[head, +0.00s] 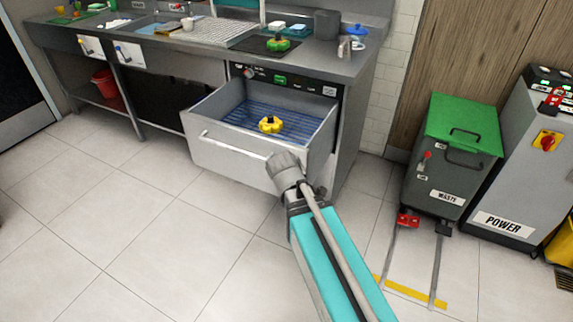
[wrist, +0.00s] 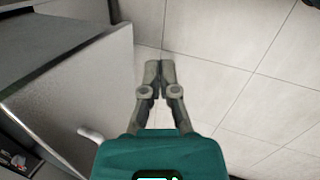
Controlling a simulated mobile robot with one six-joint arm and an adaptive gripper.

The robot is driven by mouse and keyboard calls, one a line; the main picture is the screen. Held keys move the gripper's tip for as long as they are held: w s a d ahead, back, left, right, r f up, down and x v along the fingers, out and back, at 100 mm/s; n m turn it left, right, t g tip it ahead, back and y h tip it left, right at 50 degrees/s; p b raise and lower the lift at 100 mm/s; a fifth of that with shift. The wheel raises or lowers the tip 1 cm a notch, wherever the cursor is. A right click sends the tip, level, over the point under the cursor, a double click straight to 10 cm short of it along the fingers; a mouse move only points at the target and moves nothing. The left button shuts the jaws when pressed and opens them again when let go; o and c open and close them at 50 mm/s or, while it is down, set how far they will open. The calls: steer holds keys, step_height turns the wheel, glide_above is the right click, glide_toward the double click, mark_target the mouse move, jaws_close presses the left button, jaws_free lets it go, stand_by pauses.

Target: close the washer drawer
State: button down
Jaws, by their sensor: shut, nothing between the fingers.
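The washer drawer (head: 231,157) is pulled out from under the counter in the head view. It has a grey front with a long bar handle (head: 232,147), and a blue rack (head: 250,118) inside holds a yellow part with a dark knob (head: 270,124). In the wrist view the drawer front (wrist: 75,90) fills the left side, with a handle end (wrist: 90,132) at lower left. My gripper (wrist: 159,64) is shut and empty, over floor tiles just right of the drawer front. In the head view my arm hides the fingers near the drawer's front right corner.
The counter (head: 330,62) above holds a green part (head: 278,43), a drying rack (head: 215,33) and a blue-lidded pot (head: 354,38). A waste bin (head: 450,150) and a power cabinet (head: 510,170) stand at right. Floor before the drawer is clear.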

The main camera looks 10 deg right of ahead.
steer(key=w+a+r+n+t+h+p, duration=0.1)
steer(key=w+a+r+n+t, duration=0.3)
steer(key=n, duration=1.2)
steer(key=shift+w+a+r+n+t+h+p, duration=0.35)
steer(key=shift+w+a+r+h, duration=0.25)
steer(key=shift+w+a+r, duration=1)
steer(key=shift+s+a+f, duration=0.3)
steer(key=shift+f, duration=0.2)
steer(key=w+d+r+b+x, duration=0.1)
steer(key=r+b+x, duration=0.1)
steer(key=b+x, duration=0.5)
steer(key=shift+w+x, duration=0.2)
steer(key=shift+x, duration=2.85)
steer(key=shift+r, duration=0.2)
